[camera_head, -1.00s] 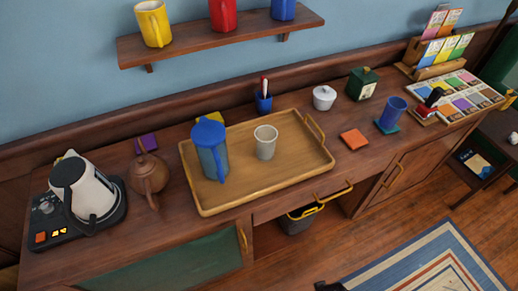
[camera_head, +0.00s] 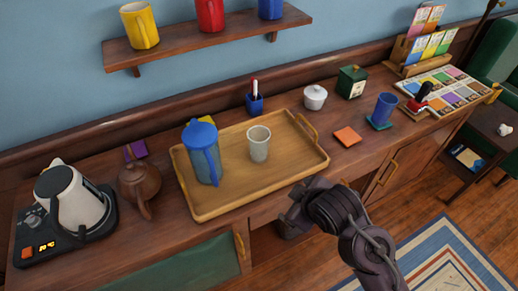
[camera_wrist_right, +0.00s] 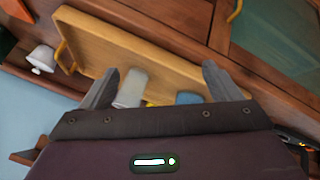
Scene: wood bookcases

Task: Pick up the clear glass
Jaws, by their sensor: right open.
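The clear glass (camera_head: 259,146), a pale greyish cup, stands upright on the wooden tray (camera_head: 230,192), right of the blue-lidded pitcher (camera_head: 204,160). My right gripper (camera_head: 296,212) is in front of the tray's front edge, below and right of the glass, apart from it. In the right wrist view, the open fingers (camera_wrist_right: 160,68) frame the tray. The glass (camera_wrist_right: 132,88) shows between them, nearer the left finger, partly hidden by the gripper body. A blue part of the pitcher (camera_wrist_right: 188,97) shows near the right finger. My left gripper is out of view.
A brown teapot (camera_head: 139,186) and a kettle (camera_head: 73,200) stand left of the tray. Right of it are an orange coaster (camera_head: 347,137) and a blue cup (camera_head: 385,108). A wall shelf (camera_head: 210,40) with mugs hangs above. The tray's right part is clear.

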